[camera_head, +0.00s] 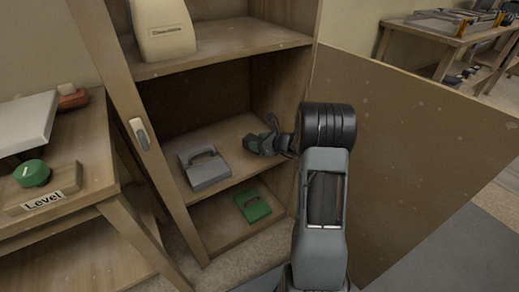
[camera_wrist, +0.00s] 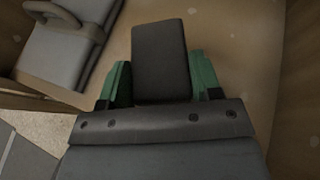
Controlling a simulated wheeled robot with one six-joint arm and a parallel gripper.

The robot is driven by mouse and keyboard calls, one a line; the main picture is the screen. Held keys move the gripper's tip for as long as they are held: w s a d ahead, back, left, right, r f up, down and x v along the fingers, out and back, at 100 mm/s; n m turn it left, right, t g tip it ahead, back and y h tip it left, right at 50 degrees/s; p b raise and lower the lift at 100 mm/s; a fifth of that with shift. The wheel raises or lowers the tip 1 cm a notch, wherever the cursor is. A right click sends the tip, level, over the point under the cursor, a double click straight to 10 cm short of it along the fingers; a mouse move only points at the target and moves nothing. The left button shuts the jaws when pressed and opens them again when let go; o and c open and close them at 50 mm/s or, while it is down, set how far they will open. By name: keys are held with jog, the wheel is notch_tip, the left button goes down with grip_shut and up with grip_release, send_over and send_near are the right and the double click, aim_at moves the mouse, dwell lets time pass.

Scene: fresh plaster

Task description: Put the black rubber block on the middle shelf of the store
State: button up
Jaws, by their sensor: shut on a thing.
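The black rubber block (camera_wrist: 159,52) is between the green fingertips of my gripper (camera_wrist: 159,82) in the wrist view, its far end pointing away from me. In the head view my gripper (camera_head: 264,141) is inside the open store, over the right part of the middle shelf (camera_head: 238,166). The block is hard to make out there. The shelf's bare surface also shows in the wrist view (camera_wrist: 238,45) beyond the block. I cannot tell whether the block touches it.
A grey handled tool (camera_head: 206,171) lies on the middle shelf, left of my gripper. A cream container (camera_head: 163,32) stands on the upper shelf. The open door (camera_head: 420,150) stands to the right of my arm.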

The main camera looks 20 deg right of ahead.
jog(key=shift+f+b, duration=0.7)
jog(key=shift+f, duration=0.8)
jog(key=shift+f, duration=0.2)
jog(key=o, duration=1)
jog(key=shift+o, duration=0.2)
jog(key=shift+r, duration=0.1)
